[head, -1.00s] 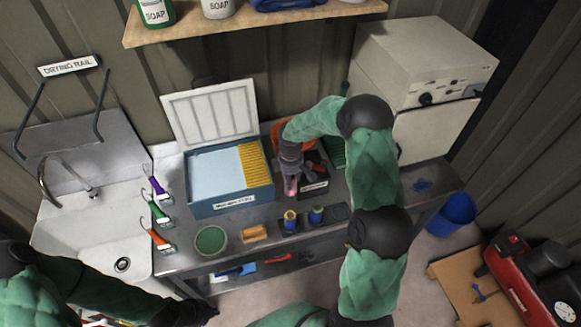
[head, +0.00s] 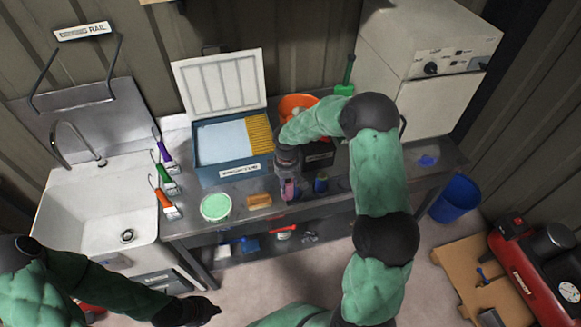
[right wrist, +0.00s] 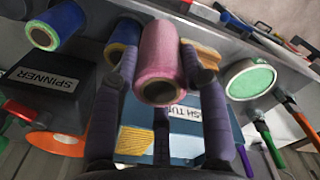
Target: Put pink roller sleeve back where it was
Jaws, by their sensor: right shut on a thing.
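The pink roller sleeve (right wrist: 160,60) is between the fingers of my right gripper (right wrist: 160,85) in the right wrist view. The gripper is shut on it, and the sleeve's open end faces the camera. In the head view my right gripper (head: 289,180) holds the pink sleeve (head: 289,194) at the bench's front, left of a blue sleeve (head: 321,185). Two blue sleeves, one at left (right wrist: 58,25) and one partly behind the pink sleeve (right wrist: 122,40), show in the wrist view. My left gripper (head: 208,308) is low at left, away from the bench; its fingers are unclear.
The blue wash tub (head: 220,172) stands left of my right gripper, with a green-filled tub (head: 216,207) and a sponge (head: 259,201) in front. The black spinner box (right wrist: 50,85) and orange bowl (head: 298,104) are close by.

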